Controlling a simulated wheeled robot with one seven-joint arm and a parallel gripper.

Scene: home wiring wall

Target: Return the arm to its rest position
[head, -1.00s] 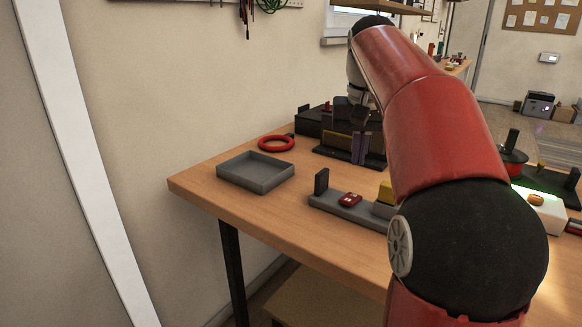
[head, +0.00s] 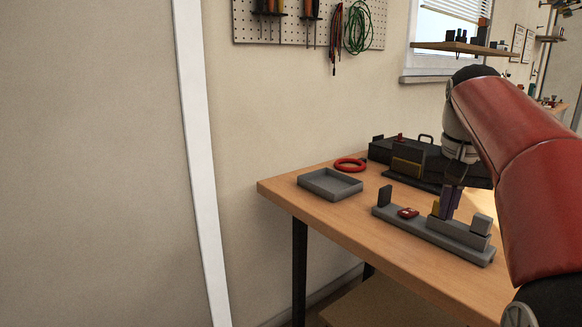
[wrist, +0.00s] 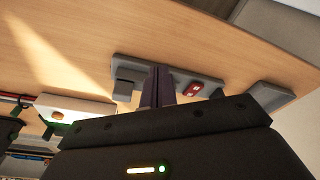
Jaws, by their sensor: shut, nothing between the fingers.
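My red and black arm reaches over the wooden table from the right side of the head view. My gripper (head: 451,195) points down above the table, its purple-grey fingers together and empty. In the head view it overlaps the grey fixture (head: 400,211), which carries a small red part (head: 408,212) and a pale block. In the wrist view the closed fingers (wrist: 157,88) show in front of the same fixture (wrist: 215,84). The wrist view does not show them touching anything.
A grey tray (head: 330,185) and a red ring (head: 350,164) lie at the table's left end. A black case (head: 405,155) stands behind. A pegboard (head: 300,22) with cables hangs on the wall. The wrist view shows a white box (wrist: 75,108).

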